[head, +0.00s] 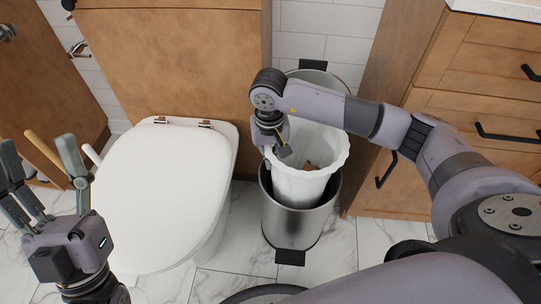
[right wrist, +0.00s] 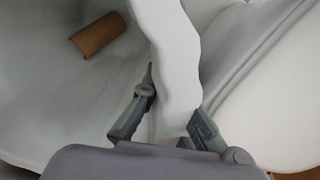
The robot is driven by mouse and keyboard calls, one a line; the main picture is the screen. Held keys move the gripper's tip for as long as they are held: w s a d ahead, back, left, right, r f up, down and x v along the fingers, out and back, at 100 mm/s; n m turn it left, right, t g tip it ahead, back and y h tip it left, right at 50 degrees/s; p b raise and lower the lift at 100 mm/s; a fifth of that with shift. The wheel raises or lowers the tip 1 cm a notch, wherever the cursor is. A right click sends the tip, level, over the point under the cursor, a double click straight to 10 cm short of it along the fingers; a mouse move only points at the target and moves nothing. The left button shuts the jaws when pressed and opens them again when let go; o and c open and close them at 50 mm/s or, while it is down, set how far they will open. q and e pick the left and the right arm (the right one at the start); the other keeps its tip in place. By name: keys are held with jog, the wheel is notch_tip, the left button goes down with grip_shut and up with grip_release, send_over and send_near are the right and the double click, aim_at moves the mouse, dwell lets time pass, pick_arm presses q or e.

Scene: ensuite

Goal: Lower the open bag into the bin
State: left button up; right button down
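The open white bag (head: 300,185) has a wavy rim and stands nearly upright, its lower part inside the steel bin (head: 290,225) and its upper part above the bin's rim. My right gripper (head: 277,150) is at the bag's left rim. The bag's bottom is hidden inside the bin. My left gripper (head: 45,180) is open and empty at the far left, away from the bag.
A brown curved piece (right wrist: 98,35) lies inside the bag. The bin's lid (head: 320,75) stands raised behind it. A white toilet (head: 160,190) is left of the bin, and a wooden drawer cabinet (head: 450,110) is on the right. Marble floor is free in front.

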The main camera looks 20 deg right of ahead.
jog(key=c, duration=2.4)
grip_release()
jog(key=c, duration=1.7)
grip_release()
jog(key=shift+o, duration=0.2)
jog(key=o, duration=1.7)
jog(key=shift+c, duration=0.2)
